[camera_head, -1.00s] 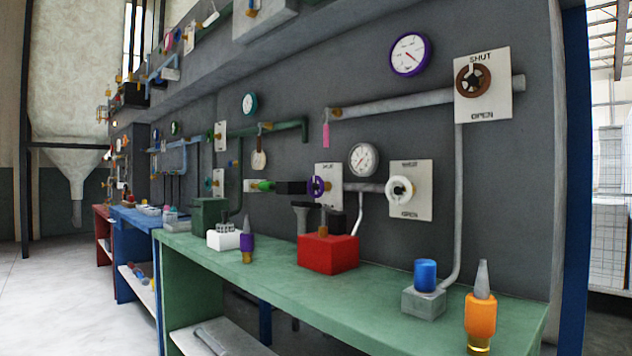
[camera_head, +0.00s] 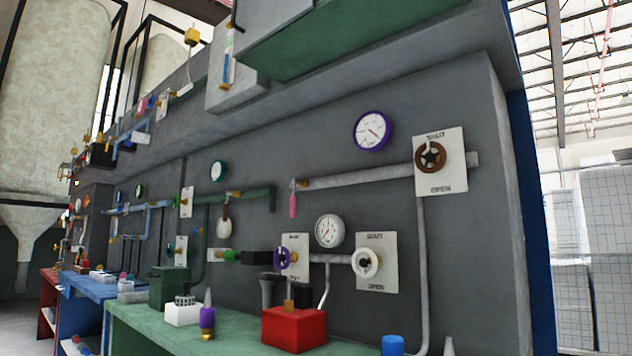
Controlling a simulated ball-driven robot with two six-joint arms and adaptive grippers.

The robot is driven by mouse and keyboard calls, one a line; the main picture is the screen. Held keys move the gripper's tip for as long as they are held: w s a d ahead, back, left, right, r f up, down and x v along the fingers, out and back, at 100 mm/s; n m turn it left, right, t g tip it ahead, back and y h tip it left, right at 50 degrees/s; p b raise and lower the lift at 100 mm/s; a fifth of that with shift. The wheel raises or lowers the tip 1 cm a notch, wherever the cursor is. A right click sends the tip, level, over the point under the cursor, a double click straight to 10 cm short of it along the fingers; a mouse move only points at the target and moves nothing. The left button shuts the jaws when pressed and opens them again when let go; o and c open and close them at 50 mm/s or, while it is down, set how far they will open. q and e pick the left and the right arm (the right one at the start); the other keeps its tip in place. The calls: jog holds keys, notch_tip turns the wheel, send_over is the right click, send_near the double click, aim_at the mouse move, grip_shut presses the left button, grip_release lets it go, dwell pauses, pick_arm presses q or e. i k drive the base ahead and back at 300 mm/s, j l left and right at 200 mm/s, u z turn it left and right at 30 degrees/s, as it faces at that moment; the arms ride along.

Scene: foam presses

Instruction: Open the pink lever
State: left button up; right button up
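The pink lever (camera_head: 292,205) hangs straight down from a brass fitting (camera_head: 301,184) at the left end of a grey pipe (camera_head: 360,180) on the dark grey wall panel. A round white gauge with a grey rim (camera_head: 329,230) is below and to the right of it. Neither of my grippers shows in the head view.
A brown handwheel (camera_head: 430,157) on a white plate and a purple-rimmed gauge (camera_head: 372,131) are right of the lever. A white handwheel (camera_head: 364,264) and purple handwheel (camera_head: 282,258) are lower. A green bench (camera_head: 140,325) with a red box (camera_head: 293,330) stands below.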

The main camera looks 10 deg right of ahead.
aim_at(293, 200)
jog(key=i+j+z, duration=0.15)
jog(key=i+j, duration=0.25)
jog(key=i+j+z, duration=0.1)
jog(key=i+j, duration=0.25)
jog(key=i+j+z, duration=0.15)
jog(key=i+j, duration=0.2)
jog(key=j, duration=0.25)
jog(key=i+j+z, duration=0.1)
jog(key=i+j, duration=0.25)
jog(key=j, duration=0.2)
